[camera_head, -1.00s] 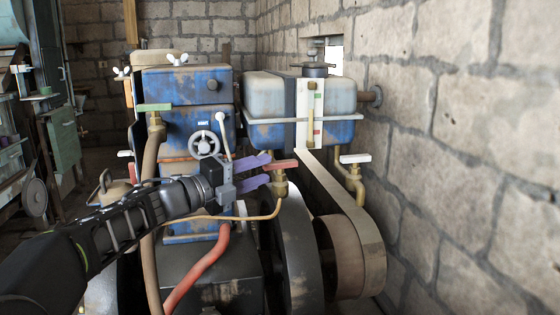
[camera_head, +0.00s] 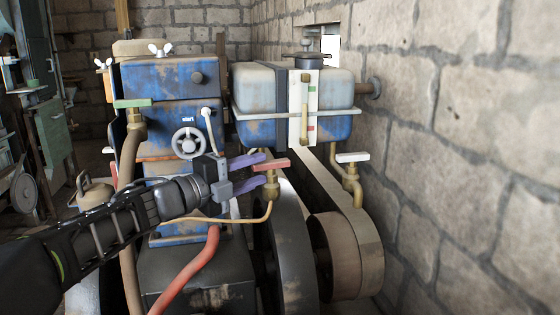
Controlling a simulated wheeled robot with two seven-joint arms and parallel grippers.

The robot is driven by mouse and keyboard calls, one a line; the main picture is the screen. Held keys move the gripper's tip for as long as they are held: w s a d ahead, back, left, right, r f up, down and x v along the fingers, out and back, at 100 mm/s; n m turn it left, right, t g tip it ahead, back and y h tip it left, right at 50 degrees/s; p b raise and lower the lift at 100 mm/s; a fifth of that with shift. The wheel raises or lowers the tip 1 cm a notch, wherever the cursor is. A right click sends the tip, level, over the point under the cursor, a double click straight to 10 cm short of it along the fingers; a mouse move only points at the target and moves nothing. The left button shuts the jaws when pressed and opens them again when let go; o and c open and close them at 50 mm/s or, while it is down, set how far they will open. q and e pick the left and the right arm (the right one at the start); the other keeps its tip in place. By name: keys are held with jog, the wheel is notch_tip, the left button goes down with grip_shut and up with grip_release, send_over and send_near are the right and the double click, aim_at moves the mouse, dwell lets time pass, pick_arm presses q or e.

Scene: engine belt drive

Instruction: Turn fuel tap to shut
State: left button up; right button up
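A brass tap with a red lever handle (camera_head: 271,164) sits below the blue and grey tank (camera_head: 254,88), with a thin copper-coloured pipe running from its bottom to the left. The lever lies roughly level, pointing sideways. My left gripper (camera_head: 263,169) has its two purple fingers apart, one above and one below the left end of the red lever. I cannot tell whether either finger touches it. My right gripper is out of view.
A tap with a green lever (camera_head: 132,103) is at left and one with a white lever (camera_head: 352,157) at right. A handwheel (camera_head: 188,143), red hose (camera_head: 190,273), flywheel (camera_head: 290,255) and belt (camera_head: 350,220) are close by. A stone wall (camera_head: 470,160) bounds the right side.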

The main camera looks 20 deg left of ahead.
pick_arm(q)
jog(key=shift+w, duration=0.1)
jog(key=x, duration=0.7)
jog(key=shift+w, duration=0.3)
jog(key=shift+d, duration=0.1)
grip_shut()
